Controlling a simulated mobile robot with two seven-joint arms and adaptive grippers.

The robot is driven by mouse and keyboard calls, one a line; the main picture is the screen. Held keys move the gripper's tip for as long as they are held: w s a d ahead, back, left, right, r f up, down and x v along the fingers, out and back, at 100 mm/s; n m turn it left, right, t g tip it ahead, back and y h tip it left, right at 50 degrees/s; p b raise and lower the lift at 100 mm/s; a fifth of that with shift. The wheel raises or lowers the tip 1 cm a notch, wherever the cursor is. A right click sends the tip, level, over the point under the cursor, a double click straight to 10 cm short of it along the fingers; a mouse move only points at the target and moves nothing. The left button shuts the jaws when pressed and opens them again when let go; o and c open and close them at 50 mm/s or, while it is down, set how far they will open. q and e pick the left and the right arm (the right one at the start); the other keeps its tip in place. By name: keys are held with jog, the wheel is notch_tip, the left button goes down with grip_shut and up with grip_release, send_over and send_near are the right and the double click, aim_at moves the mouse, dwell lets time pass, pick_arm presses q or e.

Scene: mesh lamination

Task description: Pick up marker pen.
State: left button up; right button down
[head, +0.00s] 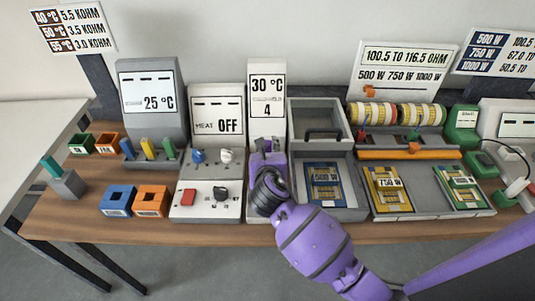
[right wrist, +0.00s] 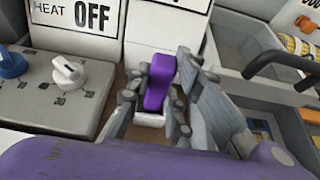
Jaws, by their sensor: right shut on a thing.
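My right gripper (head: 266,158) reaches to the foot of the panel marked 30 °C. In the right wrist view its grey fingers (right wrist: 155,103) are shut on a purple upright piece (right wrist: 160,78). This piece seems to stand in or just above a small white base (right wrist: 150,119); I cannot tell whether it is lifted. It looks like the marker pen, but its shape is partly hidden by the fingers. In the head view my gripper mostly covers it. My left gripper is not in view.
A control box (head: 205,203) with knobs stands close to the left of my gripper, and a grey open tray (head: 345,212) to the right. Colored bins (head: 151,201) and a grey block with a teal piece (head: 66,184) are at the left. The table's front edge is mostly clear.

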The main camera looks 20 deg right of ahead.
jog(key=s+r, duration=1.1)
jog(key=s, duration=0.3)
jog(key=shift+r, duration=0.4)
jog(key=shift+a, duration=0.1)
